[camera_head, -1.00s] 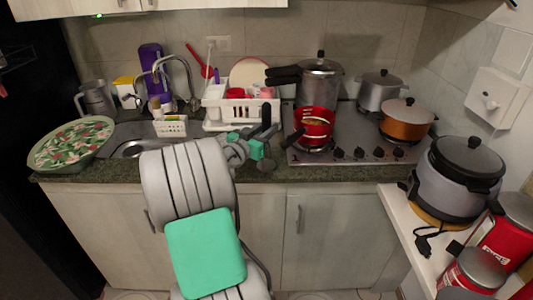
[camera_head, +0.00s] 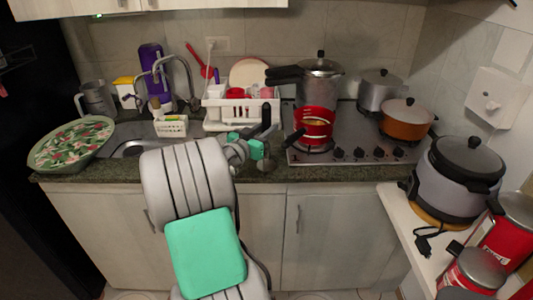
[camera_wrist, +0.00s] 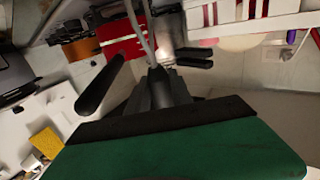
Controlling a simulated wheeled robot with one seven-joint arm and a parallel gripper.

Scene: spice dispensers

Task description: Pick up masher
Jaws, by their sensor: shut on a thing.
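My gripper (camera_head: 259,149) is at the counter's front edge, between the dish rack and the stove. It is shut on what looks like the masher, which has a black handle (camera_head: 266,114) standing above the fingers and a small grey part (camera_head: 265,163) just below them. In the wrist view, the dark fingers (camera_wrist: 160,88) meet at a thin grey shaft (camera_wrist: 141,30). A second black handle (camera_wrist: 101,86) sticks out to the left there. It also shows slanted near the stove's left edge in the head view (camera_head: 295,135). My fingers hide much of the grip, and I cannot tell whether both handles belong together.
A white dish rack (camera_head: 217,115) stands behind my gripper. A pressure cooker (camera_head: 319,82), a red container (camera_head: 315,124) and an orange pot (camera_head: 406,119) crowd the stove (camera_head: 360,143). The sink (camera_head: 132,147) and a floral plate (camera_head: 70,146) lie left. Open floor space is in front of the cabinets.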

